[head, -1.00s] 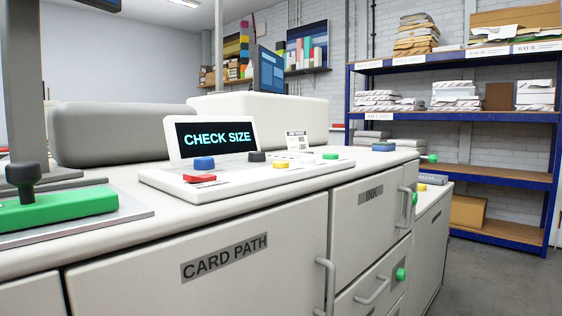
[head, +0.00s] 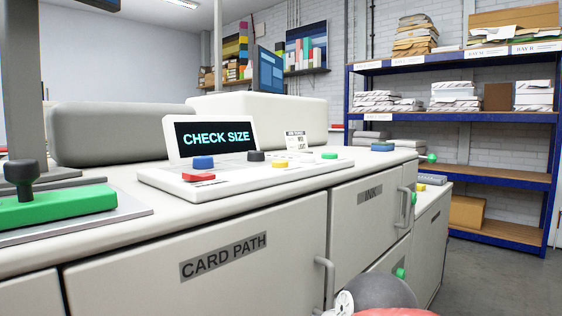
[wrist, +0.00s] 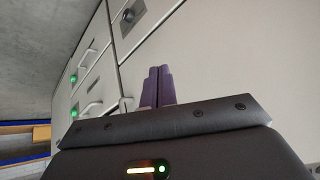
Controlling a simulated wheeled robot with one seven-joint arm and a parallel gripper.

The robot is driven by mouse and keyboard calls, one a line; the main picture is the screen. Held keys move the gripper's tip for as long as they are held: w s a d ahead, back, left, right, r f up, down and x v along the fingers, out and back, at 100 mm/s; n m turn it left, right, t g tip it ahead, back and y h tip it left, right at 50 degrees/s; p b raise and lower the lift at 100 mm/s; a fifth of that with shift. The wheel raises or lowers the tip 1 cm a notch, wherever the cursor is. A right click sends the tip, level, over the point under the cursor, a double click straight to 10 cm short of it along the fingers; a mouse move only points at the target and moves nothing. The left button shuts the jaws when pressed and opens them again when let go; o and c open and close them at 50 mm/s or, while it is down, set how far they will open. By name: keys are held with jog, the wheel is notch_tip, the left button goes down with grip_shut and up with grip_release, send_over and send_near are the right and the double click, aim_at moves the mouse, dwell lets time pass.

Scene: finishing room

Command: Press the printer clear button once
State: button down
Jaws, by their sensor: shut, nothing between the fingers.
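The printer control panel (head: 240,180) sits on top of the long grey machine. Its tilted screen (head: 215,138) reads "CHECK SIZE". On the panel are a red button (head: 198,178), a blue button (head: 203,162), a black knob or button (head: 256,156), a yellow button (head: 280,164) and a green button (head: 329,156). No button label is readable, so I cannot tell which is clear. My gripper (wrist: 157,74) is shut and empty in the wrist view, against the pale cabinet fronts. Its fingers are not visible in the head view, and it is away from the panel.
The CARD PATH door (head: 180,285) and INK door (head: 370,200) are shut, with protruding handles (head: 325,280). A green block with a black knob (head: 60,207) lies at left. A small printed card (head: 296,141) stands behind the panel. Blue shelving (head: 450,119) is at right.

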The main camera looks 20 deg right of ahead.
jog(key=w+d+r+n+t+y, duration=0.2)
jog(key=w+d+r, duration=0.1)
jog(key=r, duration=0.8)
jog(key=w+d+r+n+t+y+b, duration=0.1)
jog(key=w+d+r, duration=0.3)
jog(key=r, duration=0.8)
jog(key=w+d+r+n+t+y, duration=0.3)
jog(key=w+r, duration=0.2)
jog(key=r, duration=0.7)
jog(key=shift+d+r+t, duration=0.15)
jog(key=shift+r+t, duration=0.05)
jog(key=shift+t, duration=0.2)
send_over(292, 168)
jog(key=shift+s+d+f, duration=0.1)
jog(key=shift+s+f, duration=0.1)
jog(key=shift+f, duration=0.3)
jog(key=shift+s+d+f, duration=0.1)
jog(key=shift+s+f, duration=0.05)
jog(key=shift+f, duration=0.3)
jog(key=shift+w+a+f, duration=0.15)
jog(key=shift+f, duration=0.5)
jog(key=shift+w+a+f, duration=0.1)
jog(key=shift+w+f, duration=0.05)
jog(key=shift+f, duration=0.45)
jog(key=shift+f+b, duration=0.4)
jog(key=shift+f, duration=0.45)
